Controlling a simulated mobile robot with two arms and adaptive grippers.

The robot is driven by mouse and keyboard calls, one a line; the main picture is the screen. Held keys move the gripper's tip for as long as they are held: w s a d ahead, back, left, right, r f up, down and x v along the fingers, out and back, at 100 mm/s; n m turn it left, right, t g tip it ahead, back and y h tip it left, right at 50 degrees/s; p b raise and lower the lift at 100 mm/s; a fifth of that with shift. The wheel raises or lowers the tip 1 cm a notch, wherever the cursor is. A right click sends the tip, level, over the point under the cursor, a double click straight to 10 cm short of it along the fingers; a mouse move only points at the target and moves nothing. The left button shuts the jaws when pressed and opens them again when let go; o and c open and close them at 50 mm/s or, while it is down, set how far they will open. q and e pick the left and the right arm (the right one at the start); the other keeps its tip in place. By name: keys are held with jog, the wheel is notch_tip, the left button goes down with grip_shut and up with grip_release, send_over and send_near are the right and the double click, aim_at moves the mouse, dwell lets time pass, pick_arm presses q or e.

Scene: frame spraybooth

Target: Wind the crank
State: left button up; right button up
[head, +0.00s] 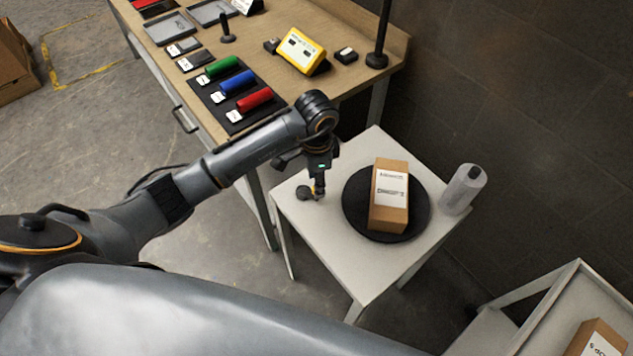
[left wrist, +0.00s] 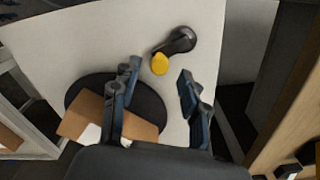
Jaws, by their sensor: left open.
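The crank (head: 305,193) is a dark hub with a short arm, on the left part of a small white table (head: 377,285). In the left wrist view the crank (left wrist: 181,40) has a yellow knob (left wrist: 159,64) at the end of its arm. My left gripper (head: 318,190) points down over the crank. In the left wrist view my left gripper (left wrist: 160,76) is open, and the yellow knob shows between and just past its fingertips. I cannot tell if the fingers reach down around it. My right gripper is not in view.
A cardboard box (head: 389,200) stands on a black round turntable (head: 414,224) beside the crank. A grey-white cylinder (head: 463,189) stands at the table's right edge. A wooden workbench (head: 345,75) with coloured rollers is behind left. A white cart (head: 545,310) is front right.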

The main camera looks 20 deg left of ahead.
pick_arm(q)
notch_tip(320, 180, up, 10)
dwell(0.3)
